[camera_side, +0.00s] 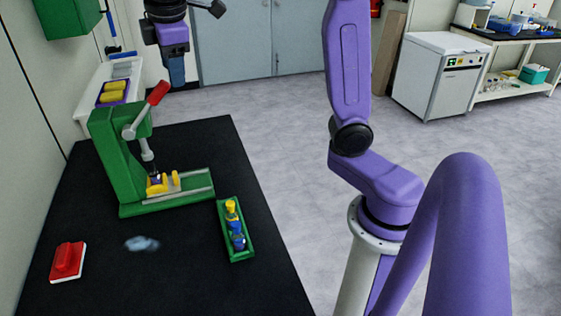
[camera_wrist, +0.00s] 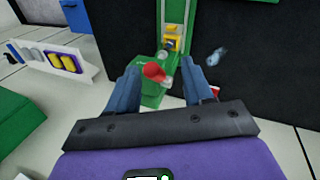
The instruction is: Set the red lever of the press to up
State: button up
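The green press (camera_side: 118,160) stands on the black table. Its lever has a grey shaft and a red grip (camera_side: 157,92), tilted up and to the right in the side view. My gripper (camera_side: 177,84) hangs just above and to the right of the grip's end, apart from it in that view. In the wrist view, the fingers (camera_wrist: 160,84) are open and spread apart, and the red grip (camera_wrist: 153,72) shows in the gap between them, end towards the camera. No contact is visible. The green press (camera_wrist: 172,55) is partly hidden behind the grip and fingers.
Yellow pieces (camera_side: 163,183) sit under the press's ram. A green tray (camera_side: 242,256) with yellow and blue items, a red block on a white base (camera_side: 67,262) and a bluish patch (camera_side: 142,243) are on the table. A white rack (camera_side: 98,76) stands behind the press.

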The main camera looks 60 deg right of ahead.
jog(key=v, duration=0.8)
jog(key=s+f+n+g+y, duration=0.1)
jog(key=s+f+g+y, duration=0.1)
jog(key=s+f, duration=1.9)
jog(key=shift+s+a+f+n+g, duration=0.3)
jog(key=shift+s+a+g, duration=0.1)
jog(key=shift+s, duration=0.25)
